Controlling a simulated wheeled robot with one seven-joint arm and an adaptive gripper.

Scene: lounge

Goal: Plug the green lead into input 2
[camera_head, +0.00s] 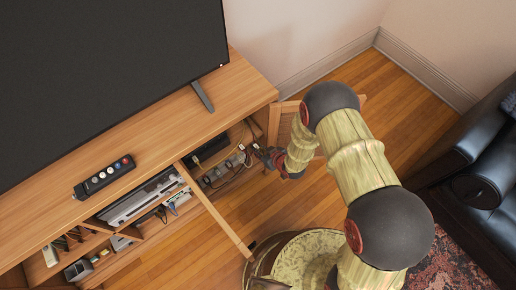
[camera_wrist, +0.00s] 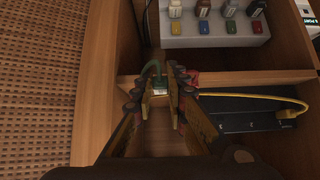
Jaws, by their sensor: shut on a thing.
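My gripper (camera_wrist: 163,94) is inside the cabinet in the wrist view. Its fingers are shut on the green lead (camera_wrist: 154,70), whose plug end shows between the fingertips and is partly hidden by them. A black box (camera_wrist: 235,118) with small white numerals on its face lies to the right, with a yellow lead (camera_wrist: 275,99) running along it. In the head view my gripper (camera_head: 268,157) is at the cabinet's open right compartment; the green lead cannot be made out there.
A white block (camera_wrist: 212,40) with coloured squares and several plugs stands on the shelf above. A red piece (camera_wrist: 193,77) is beside the right finger. A cabinet side panel (camera_wrist: 108,70) is close on the left. An open door (camera_head: 217,217) juts out in the head view.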

